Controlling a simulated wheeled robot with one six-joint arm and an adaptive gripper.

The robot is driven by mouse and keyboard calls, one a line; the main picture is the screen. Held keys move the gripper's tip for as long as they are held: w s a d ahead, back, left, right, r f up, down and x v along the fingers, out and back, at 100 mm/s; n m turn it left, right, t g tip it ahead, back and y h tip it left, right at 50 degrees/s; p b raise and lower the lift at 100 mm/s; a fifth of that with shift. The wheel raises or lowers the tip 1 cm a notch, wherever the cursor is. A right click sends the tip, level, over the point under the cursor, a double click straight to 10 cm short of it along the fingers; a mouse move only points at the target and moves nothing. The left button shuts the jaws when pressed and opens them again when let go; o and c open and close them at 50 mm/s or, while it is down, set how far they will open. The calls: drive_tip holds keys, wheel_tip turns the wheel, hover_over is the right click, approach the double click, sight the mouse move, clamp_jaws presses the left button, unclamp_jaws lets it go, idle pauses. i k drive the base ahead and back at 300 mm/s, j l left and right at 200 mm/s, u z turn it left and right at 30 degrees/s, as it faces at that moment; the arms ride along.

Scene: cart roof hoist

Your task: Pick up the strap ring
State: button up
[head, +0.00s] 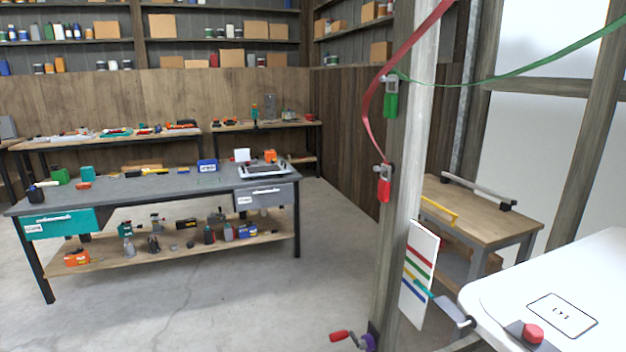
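No separate strap ring can be made out clearly; any ring at the strap ends is too small to tell. A red strap (367,113) comes down from the top to a small metal fitting on the wooden post (407,150), with a red tag or handle (384,188) below it. A green strap (520,70) sags from the upper right to a higher fitting on the same post, above a green tag or handle (390,102). My gripper is not in view.
A card with coloured stripes (418,262) and a red-handled crank (341,336) are low by the post. A wooden side table (485,212) stands behind it at right. A grey workbench (140,187) stands left, with open concrete floor (250,300) between.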

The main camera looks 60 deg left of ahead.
sight(385, 185)
drive_tip(key=u, duration=1.2)
